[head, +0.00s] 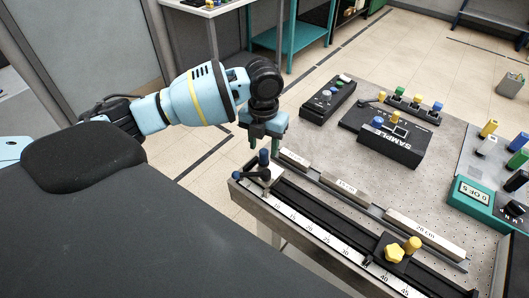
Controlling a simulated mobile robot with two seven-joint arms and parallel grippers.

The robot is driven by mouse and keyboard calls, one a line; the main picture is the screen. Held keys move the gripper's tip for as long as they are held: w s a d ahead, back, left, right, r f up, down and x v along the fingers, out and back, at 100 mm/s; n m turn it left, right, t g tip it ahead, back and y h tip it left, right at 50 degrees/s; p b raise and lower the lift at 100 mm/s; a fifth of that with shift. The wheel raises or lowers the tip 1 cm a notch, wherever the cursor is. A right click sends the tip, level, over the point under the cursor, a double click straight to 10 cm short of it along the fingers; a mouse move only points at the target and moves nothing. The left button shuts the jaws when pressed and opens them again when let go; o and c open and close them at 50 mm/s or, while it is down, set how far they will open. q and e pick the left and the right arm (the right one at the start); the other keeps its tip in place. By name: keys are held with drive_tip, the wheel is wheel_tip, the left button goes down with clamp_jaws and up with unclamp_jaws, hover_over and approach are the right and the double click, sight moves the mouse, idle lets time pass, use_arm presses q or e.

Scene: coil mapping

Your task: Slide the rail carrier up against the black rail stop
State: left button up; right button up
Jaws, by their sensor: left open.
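A black rail (325,218) with a white scale runs along the bench's near edge. A block with a yellow star knob and a yellow post (397,250) sits on its right part and looks like the rail carrier. At the rail's left end is a dark fitting with a lever and a dark blue post (263,160); I cannot tell for sure whether it is the black rail stop. My left gripper (266,146) points down, open, with its fingers apart above this left-end fitting. Contact cannot be judged. My right gripper is not in view.
Labelled grey blocks, including a 20 cm one (424,232), lie along the far side of the rail. Behind them stand a black SAMPLE box (391,143), a small control box (327,100) and a teal instrument (474,197). Bare perforated bench top lies between.

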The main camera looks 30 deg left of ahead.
sight(264, 151)
use_arm(q)
drive_tip(key=shift+f, duration=2)
drive_tip(key=shift+c, duration=0.3)
clamp_jaws()
